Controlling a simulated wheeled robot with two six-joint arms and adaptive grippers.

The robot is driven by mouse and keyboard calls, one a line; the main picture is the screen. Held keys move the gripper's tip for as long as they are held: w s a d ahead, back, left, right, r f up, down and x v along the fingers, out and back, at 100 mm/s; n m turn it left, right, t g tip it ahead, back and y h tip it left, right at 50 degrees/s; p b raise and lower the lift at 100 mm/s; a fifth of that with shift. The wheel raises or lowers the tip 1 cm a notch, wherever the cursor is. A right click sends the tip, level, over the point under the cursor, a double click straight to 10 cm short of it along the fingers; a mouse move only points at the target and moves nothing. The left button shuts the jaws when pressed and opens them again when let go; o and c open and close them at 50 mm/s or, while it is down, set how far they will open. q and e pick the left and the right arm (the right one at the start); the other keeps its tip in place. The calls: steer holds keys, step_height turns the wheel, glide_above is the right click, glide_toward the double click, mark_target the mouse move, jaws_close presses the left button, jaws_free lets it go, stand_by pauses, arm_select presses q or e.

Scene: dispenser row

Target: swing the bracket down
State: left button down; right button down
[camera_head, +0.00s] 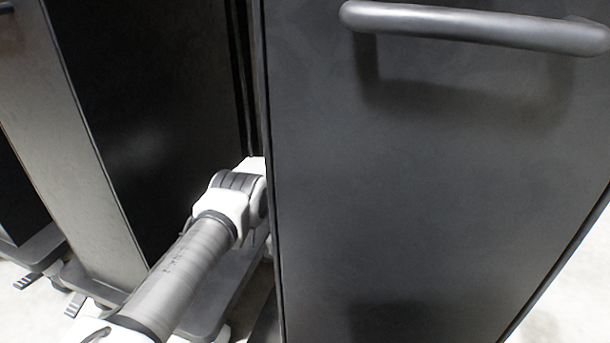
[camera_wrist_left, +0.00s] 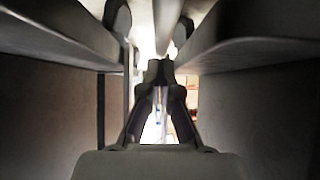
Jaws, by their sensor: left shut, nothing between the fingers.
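My left gripper (camera_wrist_left: 160,72) shows in the left wrist view with its two fingertips together and nothing between them. It points into a narrow gap between two dark units. In the head view my left arm comes in from the lower left, and its gripper end is hidden behind the dark front panel. I cannot pick out the bracket for certain in either view. My right gripper is not in view.
A dark cabinet front (camera_head: 420,190) with a horizontal bar handle (camera_head: 475,27) fills the right of the head view. Another dark unit (camera_head: 150,110) stands at left. In the wrist view, grey ledges (camera_wrist_left: 60,30) and (camera_wrist_left: 255,40) overhang both sides of the gap.

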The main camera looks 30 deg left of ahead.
arm_select(q)
step_height(320, 180, up, 10)
steer(key=shift+w+f, duration=0.2)
steer(key=shift+r, duration=0.1)
